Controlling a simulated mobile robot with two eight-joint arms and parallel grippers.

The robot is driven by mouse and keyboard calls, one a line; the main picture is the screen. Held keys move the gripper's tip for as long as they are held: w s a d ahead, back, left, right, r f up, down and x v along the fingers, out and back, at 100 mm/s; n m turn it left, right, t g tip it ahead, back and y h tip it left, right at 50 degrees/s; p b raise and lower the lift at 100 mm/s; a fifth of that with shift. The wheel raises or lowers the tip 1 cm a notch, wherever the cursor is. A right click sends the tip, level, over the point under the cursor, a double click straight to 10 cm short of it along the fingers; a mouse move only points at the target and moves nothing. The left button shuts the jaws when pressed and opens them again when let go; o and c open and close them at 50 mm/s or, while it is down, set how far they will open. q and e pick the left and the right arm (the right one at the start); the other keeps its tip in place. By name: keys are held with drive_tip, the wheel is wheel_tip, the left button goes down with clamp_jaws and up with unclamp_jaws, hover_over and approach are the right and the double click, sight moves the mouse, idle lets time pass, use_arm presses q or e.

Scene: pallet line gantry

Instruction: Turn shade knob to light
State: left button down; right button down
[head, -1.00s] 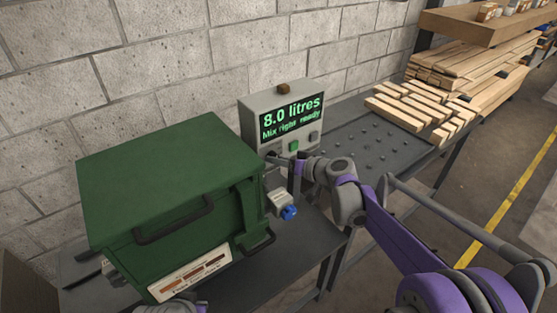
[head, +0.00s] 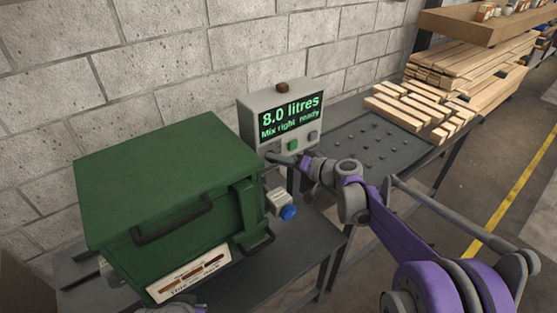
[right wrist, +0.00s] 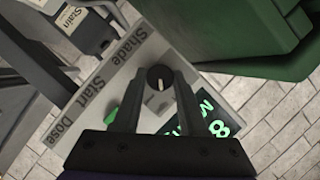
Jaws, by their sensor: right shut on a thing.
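The shade knob (right wrist: 160,78) is a round black dial with a pale pointer line, beside the word "Shade" on the control box. My right gripper (right wrist: 158,84) has its two fingers on either side of the knob and is shut on it. In the head view the right gripper (head: 279,158) reaches the left part of the grey control box (head: 263,101), and the knob is hidden there. The box's display (head: 290,116) reads "8.0 litres" and "Mix right ready". Light and dark marks around the knob cannot be made out.
A green lidded machine (head: 165,180) stands close to the left of the control box. A green button (head: 292,145) and grey buttons are on the box front. A small white container with a blue cap (head: 288,212) is below my right gripper. Wood blocks (head: 410,105) lie farther right.

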drive_tip(key=shift+c, duration=2.2)
unclamp_jaws()
drive_tip(key=v, duration=1)
drive_tip(key=shift+s+d+b, duration=0.2)
drive_tip(key=shift+d+b, duration=0.15)
drive_tip(key=s+d+f+g+h, duration=0.1)
drive_tip(key=s+d+f+h, duration=0.2)
drive_tip(key=s, duration=0.7)
drive_tip(key=s+d+f+g+h, duration=0.1)
drive_tip(key=s+f+h, duration=0.4)
drive_tip(key=s, duration=0.6)
drive_tip(key=s+d+f+g+h, duration=0.1)
drive_tip(key=s+d+f+h, duration=0.3)
drive_tip(key=s, duration=0.7)
wheel_tip(320, 180, down, 2)
drive_tip(key=shift+d+f+g, duration=0.25)
drive_tip(key=shift+d+g, duration=0.05)
drive_tip(key=shift+d, duration=0.05)
